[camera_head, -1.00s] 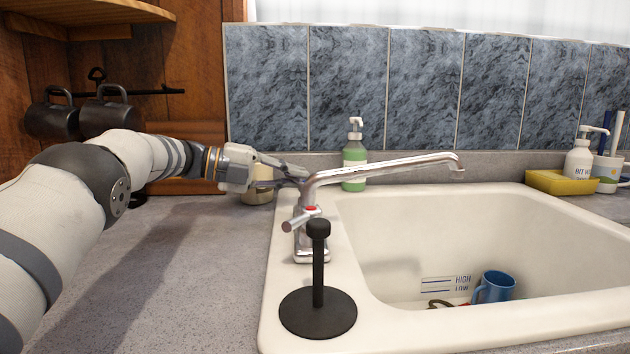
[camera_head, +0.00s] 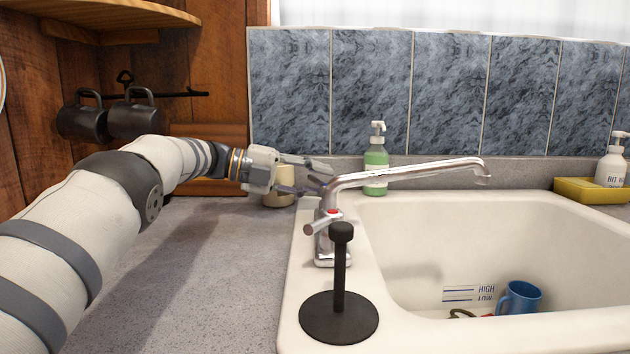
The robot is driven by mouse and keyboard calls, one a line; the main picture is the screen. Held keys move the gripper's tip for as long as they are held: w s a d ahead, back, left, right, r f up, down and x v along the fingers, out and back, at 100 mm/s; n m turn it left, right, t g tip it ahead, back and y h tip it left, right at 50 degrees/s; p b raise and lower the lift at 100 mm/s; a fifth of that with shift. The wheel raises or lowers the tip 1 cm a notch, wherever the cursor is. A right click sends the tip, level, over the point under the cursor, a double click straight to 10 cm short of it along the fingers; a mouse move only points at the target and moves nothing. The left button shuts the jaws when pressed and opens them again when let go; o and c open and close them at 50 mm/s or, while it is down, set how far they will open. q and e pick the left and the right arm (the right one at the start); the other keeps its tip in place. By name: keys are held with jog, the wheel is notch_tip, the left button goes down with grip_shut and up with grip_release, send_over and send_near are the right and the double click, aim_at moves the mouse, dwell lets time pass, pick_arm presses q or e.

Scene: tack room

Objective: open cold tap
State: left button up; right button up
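The chrome tap (camera_head: 327,225) stands upright on the left rim of the white sink, its spout (camera_head: 420,171) reaching right over the basin. A lever handle with a red mark (camera_head: 324,221) sits on its near side. I cannot make out a cold handle; the far side of the tap is hidden behind its body and spout. My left gripper (camera_head: 320,176) is at the far left side of the tap, by the base of the spout. Its fingers are apart, with nothing seen between them. Whether they touch the tap is unclear. My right gripper is not in view.
A black stand with a round base (camera_head: 339,317) is on the rim in front of the tap. A green soap bottle (camera_head: 376,160) and a cream jar (camera_head: 278,188) stand behind. A blue mug (camera_head: 519,298) lies in the sink (camera_head: 590,230). The left counter (camera_head: 200,270) is mostly clear.

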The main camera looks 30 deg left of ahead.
pick_arm(q)
jog(key=v, duration=1.2)
jog(key=shift+f, duration=0.15)
